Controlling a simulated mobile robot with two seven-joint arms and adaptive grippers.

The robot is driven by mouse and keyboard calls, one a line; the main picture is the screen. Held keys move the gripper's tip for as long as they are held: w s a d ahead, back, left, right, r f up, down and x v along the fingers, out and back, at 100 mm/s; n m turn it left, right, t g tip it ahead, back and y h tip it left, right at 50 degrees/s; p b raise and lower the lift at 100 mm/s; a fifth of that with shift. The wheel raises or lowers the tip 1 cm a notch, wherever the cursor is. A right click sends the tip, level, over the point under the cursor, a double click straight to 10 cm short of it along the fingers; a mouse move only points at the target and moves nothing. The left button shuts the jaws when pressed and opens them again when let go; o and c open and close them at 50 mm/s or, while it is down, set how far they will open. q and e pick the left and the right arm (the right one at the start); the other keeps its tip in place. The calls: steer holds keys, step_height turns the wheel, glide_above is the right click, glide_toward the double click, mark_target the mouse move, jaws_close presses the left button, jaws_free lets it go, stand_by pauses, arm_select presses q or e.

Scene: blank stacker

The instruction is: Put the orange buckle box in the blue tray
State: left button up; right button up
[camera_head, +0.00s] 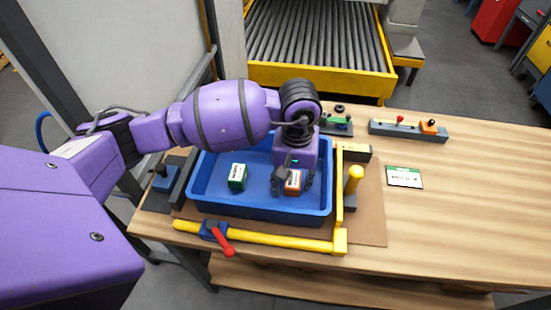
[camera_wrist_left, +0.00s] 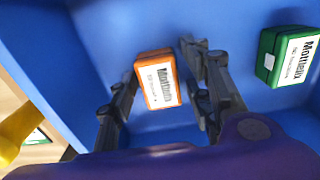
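The orange buckle box (camera_head: 293,182) is inside the blue tray (camera_head: 265,214), in its right part. In the left wrist view the orange box (camera_wrist_left: 158,80), with a white label, sits between the two fingers. My left gripper (camera_head: 294,182) reaches down into the tray over it. Its fingers stand apart on either side of the box, with a visible gap at the right finger (camera_wrist_left: 200,75). Whether the box touches the tray floor is hard to tell. My right gripper is not in view.
A green box (camera_head: 237,177) lies in the tray to the left of the orange one. Yellow bars (camera_head: 270,238) and a yellow post (camera_head: 354,179) border the tray. A labelled card (camera_head: 404,177) lies to the right, where the wooden table is mostly clear.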

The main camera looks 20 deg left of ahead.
mark_target(293, 178)
arm_select(q)
steer(key=shift+w+r, duration=0.1)
steer(key=shift+r, duration=0.05)
steer(key=shift+r, duration=0.55)
step_height(293, 178, up, 11)
steer(key=shift+r, duration=0.1)
